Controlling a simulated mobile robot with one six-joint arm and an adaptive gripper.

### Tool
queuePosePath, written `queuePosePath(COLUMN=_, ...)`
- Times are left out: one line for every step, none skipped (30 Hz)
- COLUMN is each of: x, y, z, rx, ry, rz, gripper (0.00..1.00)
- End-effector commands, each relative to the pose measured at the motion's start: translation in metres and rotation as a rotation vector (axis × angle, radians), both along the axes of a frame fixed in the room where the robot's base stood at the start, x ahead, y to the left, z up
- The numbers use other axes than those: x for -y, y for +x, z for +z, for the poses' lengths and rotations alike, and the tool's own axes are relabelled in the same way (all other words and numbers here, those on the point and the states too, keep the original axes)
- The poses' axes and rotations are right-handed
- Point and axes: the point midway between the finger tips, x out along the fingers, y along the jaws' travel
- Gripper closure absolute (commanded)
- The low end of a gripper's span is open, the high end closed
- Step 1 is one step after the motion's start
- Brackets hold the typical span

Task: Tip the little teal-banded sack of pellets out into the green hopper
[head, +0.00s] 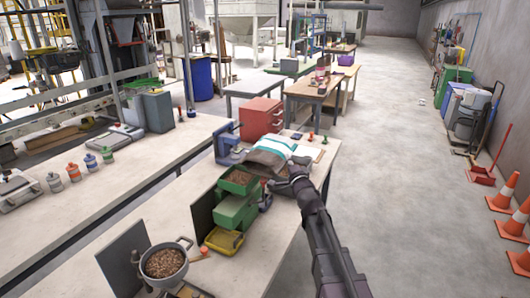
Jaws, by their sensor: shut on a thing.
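The little sack (279,144) is pale with a teal band and lies tilted over on its side above the bench, behind and to the right of the green hopper. My gripper (286,176) is at the sack's near right side and is shut on it. The fingertips are small and partly hidden against the sack. The green hopper (238,188) stands on the bench left of my gripper, with brown pellets in its open top. I cannot tell whether the sack's mouth is over the hopper or whether pellets are falling.
A yellow tray (223,241) sits below the hopper. A pot of pellets (164,264) stands at the near left beside a dark upright panel (124,260). A blue machine (226,143) and a red drawer cabinet (261,118) stand behind. The floor at right is clear up to the orange cones (501,192).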

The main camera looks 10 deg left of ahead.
Motion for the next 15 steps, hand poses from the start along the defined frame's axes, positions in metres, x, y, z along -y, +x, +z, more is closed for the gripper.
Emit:
queuePosePath(x=-0.001, y=0.001, z=0.001, rx=-0.003, ry=0.003, rz=0.003, gripper=1.00)
queuePosePath(x=-0.002, y=0.002, z=0.001, rx=-0.005, ry=0.004, rz=0.007, gripper=1.00)
queuePosePath(x=-0.003, y=0.003, z=0.001, rx=-0.009, ry=0.006, rz=0.012, gripper=1.00)
queuePosePath(x=-0.004, y=0.004, z=0.001, rx=-0.013, ry=0.008, rz=0.016, gripper=1.00)
queuePosePath(x=-0.005, y=0.005, z=0.002, rx=-0.017, ry=0.010, rz=0.021, gripper=1.00)
queuePosePath(x=-0.007, y=0.007, z=0.002, rx=-0.023, ry=0.015, rz=0.029, gripper=1.00)
queuePosePath(x=-0.009, y=0.008, z=0.002, rx=-0.030, ry=0.017, rz=0.035, gripper=1.00)
queuePosePath(x=-0.010, y=0.009, z=0.002, rx=-0.035, ry=0.019, rz=0.042, gripper=1.00)
queuePosePath(x=-0.013, y=0.011, z=0.002, rx=-0.045, ry=0.025, rz=0.052, gripper=1.00)
queuePosePath(x=-0.015, y=0.013, z=0.003, rx=-0.053, ry=0.029, rz=0.060, gripper=1.00)
queuePosePath(x=-0.017, y=0.015, z=0.003, rx=-0.062, ry=0.033, rz=0.068, gripper=1.00)
queuePosePath(x=-0.020, y=0.017, z=0.003, rx=-0.073, ry=0.037, rz=0.082, gripper=1.00)
queuePosePath(x=-0.023, y=0.019, z=0.003, rx=-0.084, ry=0.042, rz=0.091, gripper=1.00)
queuePosePath(x=-0.025, y=0.021, z=0.003, rx=-0.094, ry=0.046, rz=0.102, gripper=1.00)
queuePosePath(x=-0.029, y=0.024, z=0.003, rx=-0.109, ry=0.052, rz=0.117, gripper=1.00)
